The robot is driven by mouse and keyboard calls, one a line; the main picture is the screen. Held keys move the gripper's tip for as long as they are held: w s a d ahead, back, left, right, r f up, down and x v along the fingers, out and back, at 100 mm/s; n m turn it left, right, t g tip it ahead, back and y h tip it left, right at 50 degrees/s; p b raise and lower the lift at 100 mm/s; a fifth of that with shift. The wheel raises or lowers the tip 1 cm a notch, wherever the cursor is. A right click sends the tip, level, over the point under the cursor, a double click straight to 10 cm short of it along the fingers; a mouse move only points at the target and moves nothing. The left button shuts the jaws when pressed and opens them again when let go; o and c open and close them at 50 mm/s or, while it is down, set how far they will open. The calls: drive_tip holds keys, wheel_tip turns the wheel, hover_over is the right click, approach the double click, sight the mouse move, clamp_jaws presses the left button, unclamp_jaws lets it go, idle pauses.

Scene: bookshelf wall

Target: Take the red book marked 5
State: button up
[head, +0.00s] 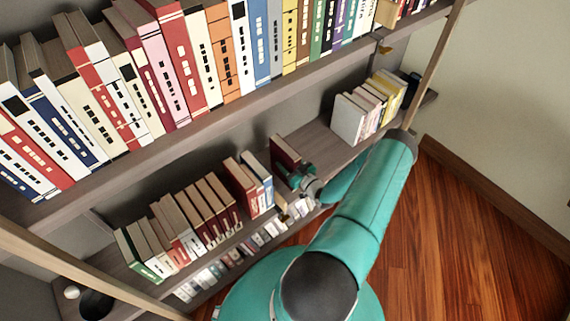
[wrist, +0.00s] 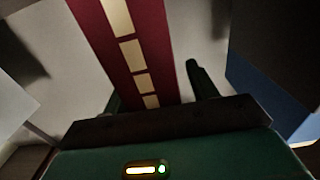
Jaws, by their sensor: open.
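A dark red book (head: 286,151) stands alone on the middle shelf in the head view, just right of the blue and red books. My gripper (head: 290,172) is right in front of it. In the wrist view the red spine (wrist: 122,45) with cream blocks fills the upper middle. The spine lies between the two fingers of my gripper (wrist: 154,90), closer to the left finger. The right finger stands apart from it with a visible gap. The gripper is open. No number 5 can be read on the spine.
Red and blue books (head: 254,180) stand close on the left. A blue book side (wrist: 262,95) shows at the right in the wrist view. Pale and yellow books (head: 368,108) stand farther right, with bare shelf (head: 318,142) between. A full book row (head: 190,60) fills the shelf above.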

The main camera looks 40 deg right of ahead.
clamp_jaws()
drive_tip(key=shift+r, duration=0.15)
